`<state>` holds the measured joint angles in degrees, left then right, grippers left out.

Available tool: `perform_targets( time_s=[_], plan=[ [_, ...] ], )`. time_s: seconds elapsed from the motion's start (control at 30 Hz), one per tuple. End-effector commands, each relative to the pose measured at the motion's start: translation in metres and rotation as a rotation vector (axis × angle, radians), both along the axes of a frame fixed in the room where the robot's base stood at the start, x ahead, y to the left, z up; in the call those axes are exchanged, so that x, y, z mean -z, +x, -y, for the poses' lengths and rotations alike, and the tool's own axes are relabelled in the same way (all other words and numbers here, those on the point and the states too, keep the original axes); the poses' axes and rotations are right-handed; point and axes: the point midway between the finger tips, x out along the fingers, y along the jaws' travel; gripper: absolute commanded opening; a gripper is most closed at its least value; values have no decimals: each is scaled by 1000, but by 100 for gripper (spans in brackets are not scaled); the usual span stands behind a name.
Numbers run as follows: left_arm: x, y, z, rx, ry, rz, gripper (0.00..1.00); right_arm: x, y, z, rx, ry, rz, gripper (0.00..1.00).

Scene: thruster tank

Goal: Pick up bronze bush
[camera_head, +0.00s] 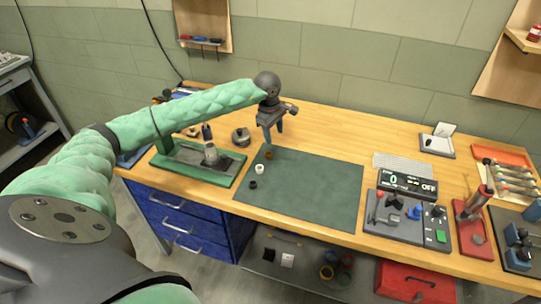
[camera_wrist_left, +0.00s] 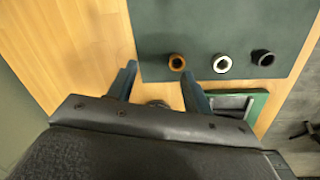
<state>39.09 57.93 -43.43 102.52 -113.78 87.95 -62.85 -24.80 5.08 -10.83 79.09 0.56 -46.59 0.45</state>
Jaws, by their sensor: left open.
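The bronze bush (camera_head: 268,155) is a small brown ring on the left part of the dark green mat (camera_head: 315,188). In the left wrist view the bronze bush (camera_wrist_left: 177,62) lies near the mat's edge, just beyond the right fingertip. A white bush (camera_head: 259,169) and a black bush (camera_head: 253,184) stand in a row with it; they also show in the left wrist view as the white ring (camera_wrist_left: 222,64) and the black ring (camera_wrist_left: 263,57). My left gripper (camera_head: 272,134) is open and empty, above the table behind the bronze bush. My right gripper is out of view.
A green-framed press fixture (camera_head: 190,170) stands left of the mat, with a round grey part (camera_head: 241,137) behind it. A control box with a display (camera_head: 407,183) is on the right. The mat's middle and right are clear.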

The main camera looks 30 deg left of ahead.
Motion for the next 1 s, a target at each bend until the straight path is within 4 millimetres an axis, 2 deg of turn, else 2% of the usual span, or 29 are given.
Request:
perform_targets(
  time_s=[0.17,0.37,0.77,1.0],
  plan=[
    [2,-21,-13,102,77,-106,51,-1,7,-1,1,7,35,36],
    [8,-21,-13,155,80,-107,51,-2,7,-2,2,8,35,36],
    [40,-21,-13,154,78,-107,51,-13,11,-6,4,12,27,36],
    [73,-21,-13,153,79,-106,51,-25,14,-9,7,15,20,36]
  ],
)
